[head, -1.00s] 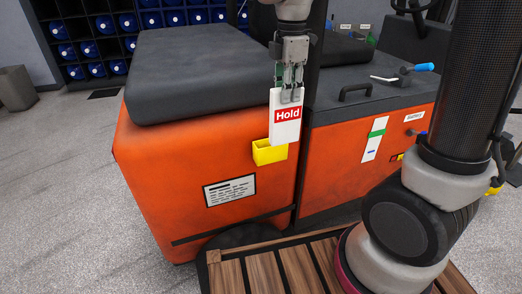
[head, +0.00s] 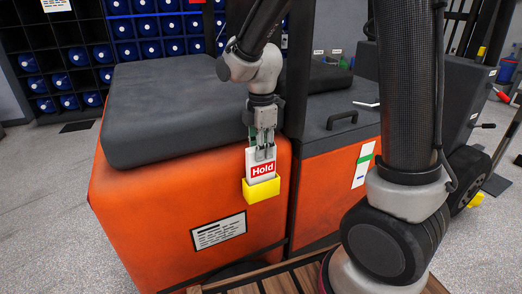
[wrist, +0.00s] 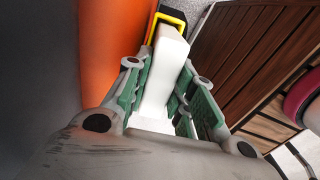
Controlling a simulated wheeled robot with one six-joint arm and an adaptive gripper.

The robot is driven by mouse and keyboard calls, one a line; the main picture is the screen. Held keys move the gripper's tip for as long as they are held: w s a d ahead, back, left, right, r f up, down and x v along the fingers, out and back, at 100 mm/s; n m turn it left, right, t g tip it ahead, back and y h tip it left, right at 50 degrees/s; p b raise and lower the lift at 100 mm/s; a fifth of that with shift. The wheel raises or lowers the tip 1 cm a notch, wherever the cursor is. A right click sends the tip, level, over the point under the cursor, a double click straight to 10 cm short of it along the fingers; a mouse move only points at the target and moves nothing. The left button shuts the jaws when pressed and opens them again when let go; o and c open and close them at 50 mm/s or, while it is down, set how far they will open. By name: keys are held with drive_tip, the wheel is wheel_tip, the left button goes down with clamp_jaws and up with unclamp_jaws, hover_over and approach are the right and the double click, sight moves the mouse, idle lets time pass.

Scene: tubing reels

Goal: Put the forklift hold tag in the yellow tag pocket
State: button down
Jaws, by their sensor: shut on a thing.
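The white hold tag (head: 262,168) with a red "Hold" band is upright, its lower end down inside the yellow tag pocket (head: 262,191) on the orange forklift body. My gripper (head: 262,151) is shut on the tag's upper part, above the pocket. In the wrist view the tag (wrist: 165,75) runs between the green-padded fingers (wrist: 165,95) toward the pocket's yellow rim (wrist: 168,18). The tag's lower edge is hidden by the pocket, so I cannot tell whether it touches the bottom.
The forklift's dark seat deck (head: 180,105) rises behind the pocket. A printed label (head: 218,231) is on the orange panel below. A wooden slatted pallet (head: 290,280) lies at the bottom. Shelves of blue reels (head: 130,50) stand at the back.

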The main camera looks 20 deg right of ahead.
drive_tip(key=shift+f, duration=0.2)
drive_tip(key=c, duration=1.5)
unclamp_jaws()
drive_tip(key=shift+f, duration=0.1)
wheel_tip(320, 180, up, 11)
drive_tip(key=s+d+r+m+t, duration=0.2)
drive_tip(key=s+d+m, duration=0.5)
drive_tip(key=s+m, duration=0.2)
drive_tip(key=s+d+r+m+t, duration=0.2)
drive_tip(key=s+d+m, duration=0.6)
drive_tip(key=s+m, duration=0.2)
drive_tip(key=shift+m, duration=0.3)
